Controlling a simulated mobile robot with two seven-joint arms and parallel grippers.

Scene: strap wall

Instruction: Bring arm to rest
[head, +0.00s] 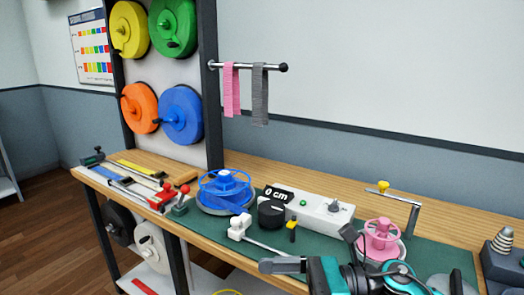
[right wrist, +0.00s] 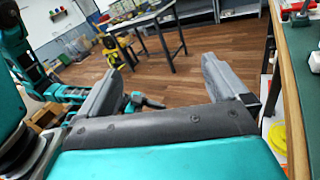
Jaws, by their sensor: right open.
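My right arm comes in at the bottom right of the head view, with its gripper (head: 283,265) low over the front of the bench. In the right wrist view my right gripper (right wrist: 160,72) is open, its two grey fingers wide apart with nothing between them. They point out over the wooden floor, and the bench edge lies to their right. A pink strap (head: 231,90) and a grey strap (head: 260,95) hang side by side from a metal rod (head: 275,67) on the rack post. My left gripper does not show clearly in either view.
The bench's green mat (head: 440,258) holds a blue spool (head: 223,190), a white box (head: 312,208) reading 0 cm and a pink-wheeled device (head: 380,238) close by my right arm. Coloured reels hang on the rack (head: 205,60). Floor (right wrist: 170,65) is open beyond the fingers.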

